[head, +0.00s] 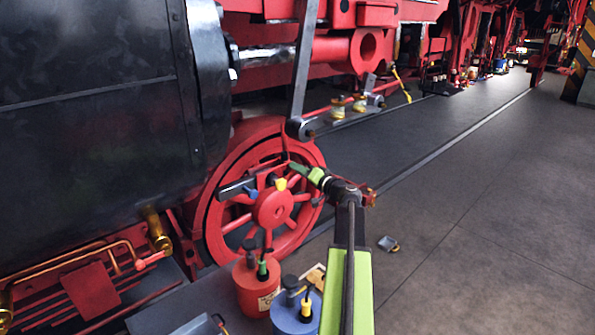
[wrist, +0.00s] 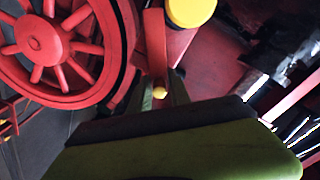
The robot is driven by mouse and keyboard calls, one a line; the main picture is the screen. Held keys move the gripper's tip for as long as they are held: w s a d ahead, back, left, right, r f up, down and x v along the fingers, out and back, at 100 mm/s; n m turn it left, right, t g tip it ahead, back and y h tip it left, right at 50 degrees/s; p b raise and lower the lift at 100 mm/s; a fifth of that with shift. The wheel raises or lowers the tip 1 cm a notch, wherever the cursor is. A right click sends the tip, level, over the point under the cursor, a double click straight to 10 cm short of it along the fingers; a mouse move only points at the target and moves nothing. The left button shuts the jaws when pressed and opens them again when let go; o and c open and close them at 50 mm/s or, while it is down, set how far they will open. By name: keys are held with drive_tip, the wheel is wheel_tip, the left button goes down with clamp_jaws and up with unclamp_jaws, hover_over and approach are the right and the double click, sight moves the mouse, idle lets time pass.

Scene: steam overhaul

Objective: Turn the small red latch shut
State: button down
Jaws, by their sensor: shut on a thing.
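The small red latch (wrist: 155,45) shows in the wrist view as a narrow red bar, standing almost straight up in the picture. Its lower end runs down between the two fingers of my gripper (wrist: 160,94), which are closed on it. In the head view my gripper (head: 291,166) reaches to the front of the red spoked wheel (head: 273,209). A thin red upright piece (head: 284,145) shows by its tips; I cannot tell for sure that this is the latch. The latch's pivot is not clear.
A yellow round cap (wrist: 192,10) is close to the latch. A dark bar (head: 238,188) lies across the wheel. A red can (head: 256,290) and a blue can (head: 296,315) stand below. A black cylinder (head: 90,110) fills the left.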

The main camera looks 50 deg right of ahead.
drive_tip(key=m, duration=0.1)
drive_tip(key=f+m, duration=0.1)
drive_tip(key=m+b, duration=0.1)
drive_tip(key=shift+s+d+f+m, duration=0.1)
drive_tip(key=shift+d+f+m, duration=0.05)
drive_tip(key=shift+d+m, duration=0.15)
drive_tip(key=shift+f+m+b, duration=0.2)
drive_tip(key=shift+m, duration=0.45)
drive_tip(key=shift+f+m+b, duration=0.15)
drive_tip(key=shift+f+m, duration=0.05)
drive_tip(key=shift+m, duration=0.45)
drive_tip(key=c, duration=1.4)
unclamp_jaws()
drive_tip(key=shift+o, duration=0.2)
drive_tip(key=s+a, duration=0.1)
drive_tip(key=s, duration=1.6)
drive_tip(key=shift+s+a, duration=0.15)
